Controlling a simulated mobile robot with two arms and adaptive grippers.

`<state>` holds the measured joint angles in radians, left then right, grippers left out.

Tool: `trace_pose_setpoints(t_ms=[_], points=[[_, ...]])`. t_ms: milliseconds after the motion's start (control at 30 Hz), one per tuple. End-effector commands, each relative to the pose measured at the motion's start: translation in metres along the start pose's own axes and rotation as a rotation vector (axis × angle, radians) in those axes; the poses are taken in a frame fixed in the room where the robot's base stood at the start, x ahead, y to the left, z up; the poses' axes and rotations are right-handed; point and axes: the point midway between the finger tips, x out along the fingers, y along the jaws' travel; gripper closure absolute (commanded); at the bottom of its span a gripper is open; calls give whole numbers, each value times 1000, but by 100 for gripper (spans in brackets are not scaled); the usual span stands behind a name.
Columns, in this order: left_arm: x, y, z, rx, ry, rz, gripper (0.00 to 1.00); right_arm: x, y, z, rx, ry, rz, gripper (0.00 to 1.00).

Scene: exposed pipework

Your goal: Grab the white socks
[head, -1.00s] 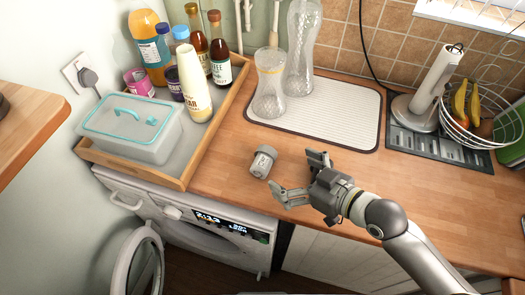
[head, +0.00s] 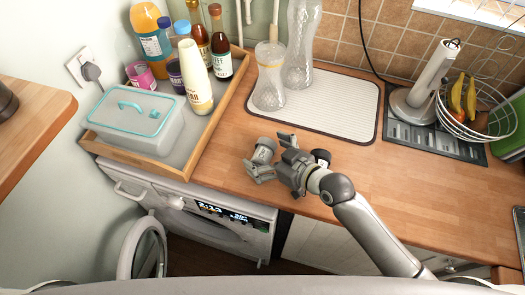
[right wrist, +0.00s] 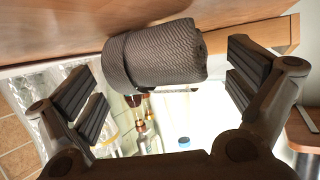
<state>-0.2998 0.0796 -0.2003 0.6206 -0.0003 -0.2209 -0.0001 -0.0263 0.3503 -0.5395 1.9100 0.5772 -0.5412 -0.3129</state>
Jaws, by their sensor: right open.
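The rolled socks (head: 264,151) lie on the wooden counter, left of the drying mat. They look light grey-white with a dark band in the head view. In the right wrist view the roll (right wrist: 155,55) looks dark grey, knitted and shaded. My right gripper (head: 272,155) is open, with its fingers pointing at the roll and one on either side of it. In the right wrist view the roll lies ahead between the open fingertips, with gaps on both sides. My left gripper is not in view.
A wooden tray (head: 197,150) with a lidded box (head: 130,118) and several bottles stands to the left. A ribbed drying mat (head: 335,112) holds two clear glass vessels behind. The washing machine (head: 215,215) is below the counter edge.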

Motion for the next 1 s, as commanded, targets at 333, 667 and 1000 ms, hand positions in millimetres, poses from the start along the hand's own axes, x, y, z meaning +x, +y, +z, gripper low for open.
trace_pose_setpoints(t_ms=[333,667,1000], points=[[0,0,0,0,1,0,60,0,0,0,0,0,0,27],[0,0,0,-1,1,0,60,0,0,0,0,-1,0,47],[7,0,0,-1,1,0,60,-7,0,-16,-2,4,0,47]])
